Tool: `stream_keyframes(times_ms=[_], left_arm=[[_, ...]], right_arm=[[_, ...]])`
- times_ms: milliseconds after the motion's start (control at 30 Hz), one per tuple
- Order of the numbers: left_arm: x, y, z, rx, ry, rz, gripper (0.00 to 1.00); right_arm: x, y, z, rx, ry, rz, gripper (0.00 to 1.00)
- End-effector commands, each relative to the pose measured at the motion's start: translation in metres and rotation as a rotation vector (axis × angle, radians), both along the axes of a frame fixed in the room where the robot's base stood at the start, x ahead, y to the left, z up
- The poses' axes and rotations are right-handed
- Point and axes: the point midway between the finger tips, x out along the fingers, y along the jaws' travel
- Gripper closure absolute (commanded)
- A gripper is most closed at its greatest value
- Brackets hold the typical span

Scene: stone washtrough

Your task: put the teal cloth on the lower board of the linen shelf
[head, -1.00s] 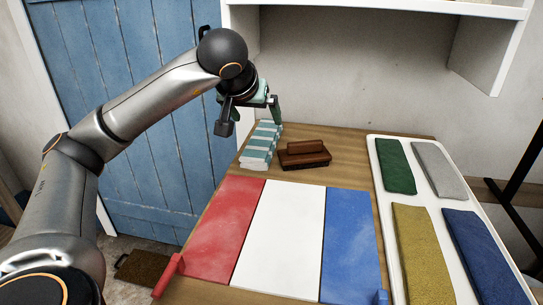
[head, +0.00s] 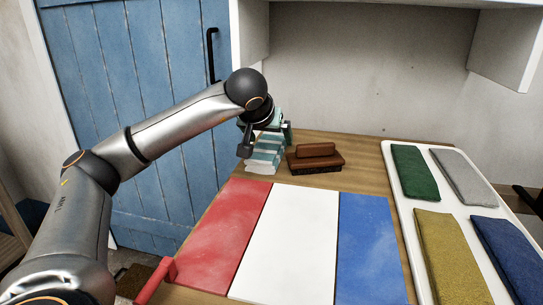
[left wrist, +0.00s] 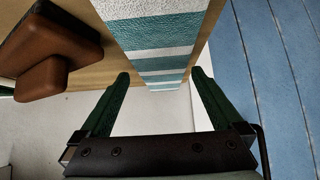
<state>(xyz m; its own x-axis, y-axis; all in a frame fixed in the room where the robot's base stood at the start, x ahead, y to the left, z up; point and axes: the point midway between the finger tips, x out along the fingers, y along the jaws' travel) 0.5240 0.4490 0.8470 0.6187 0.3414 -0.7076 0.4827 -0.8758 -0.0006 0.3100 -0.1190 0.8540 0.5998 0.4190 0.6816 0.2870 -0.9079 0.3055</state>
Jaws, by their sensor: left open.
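A teal-and-white striped cloth pile (head: 264,158) stands at the back left of the table. No plain teal cloth shows apart from it. My left gripper (head: 267,130) is open at the top of the pile and hides part of it. In the left wrist view, the striped cloth (left wrist: 158,35) runs down from the top edge to between the open green fingertips (left wrist: 160,75). Contact cannot be told. A white shelf unit (head: 500,48) hangs on the wall at the upper right, cut off at the top. My right gripper is not in view.
A brown brush (head: 315,160) lies right of the pile; it also shows in the left wrist view (left wrist: 45,70). Red, white and blue panels (head: 285,240) cover the table front. A white tray (head: 408,220) holds green, grey, yellow and blue cloths. A blue door (head: 130,90) stands left.

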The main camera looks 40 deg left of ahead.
Motion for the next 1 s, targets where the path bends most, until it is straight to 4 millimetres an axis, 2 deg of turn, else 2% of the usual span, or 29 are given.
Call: stream_keyframes(times_ms=[33,133,433,1000], left_arm=[[0.0048,0.0024,-0.0098,-0.001,0.001,0.001,0.00],[0.0114,0.0061,-0.0154,-0.001,-0.001,0.000,0.00],[0.0140,0.0076,-0.0161,0.000,-0.001,-0.001,0.01],[0.0137,0.0077,-0.0160,0.000,-0.001,-0.001,0.65]], right_arm=[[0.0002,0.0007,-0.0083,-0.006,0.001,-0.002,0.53],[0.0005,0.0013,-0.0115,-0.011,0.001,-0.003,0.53],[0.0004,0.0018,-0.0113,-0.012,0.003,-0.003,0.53],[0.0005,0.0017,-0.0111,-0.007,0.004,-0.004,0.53]])
